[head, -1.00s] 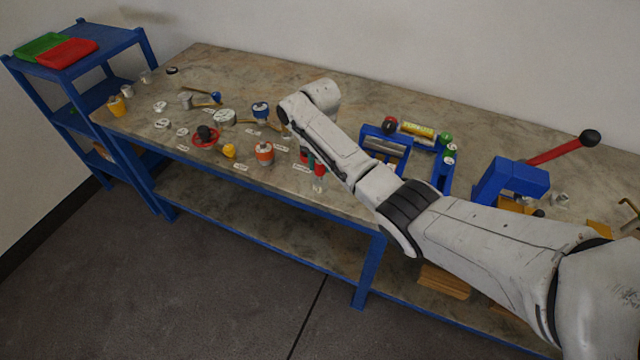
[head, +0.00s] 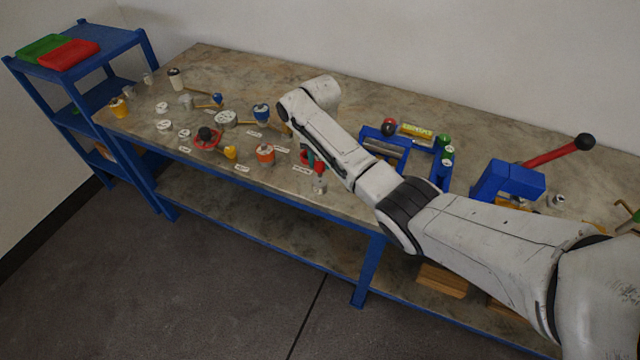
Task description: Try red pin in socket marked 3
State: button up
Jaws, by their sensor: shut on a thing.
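My gripper is not visible; my arm comes in from the lower right, and its upper end bends back near the middle of the bench, hiding whatever lies behind it. Small red and teal parts (head: 310,156) show at the lower left edge of the arm. I cannot tell whether any of these is the red pin. White label cards (head: 242,168) lie along the bench, too small to read, so I cannot pick out the socket marked 3.
The stone-topped bench (head: 250,70) holds an orange vessel (head: 265,155), a blue-topped vessel (head: 261,113), a red flanged piece with a black knob (head: 206,138) and a yellow knob (head: 230,153). Right of my arm stand blue fixtures (head: 510,180) with a red lever (head: 560,150).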

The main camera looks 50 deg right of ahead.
jog(key=shift+r+p, duration=0.55)
jog(key=shift+r, duration=2.1)
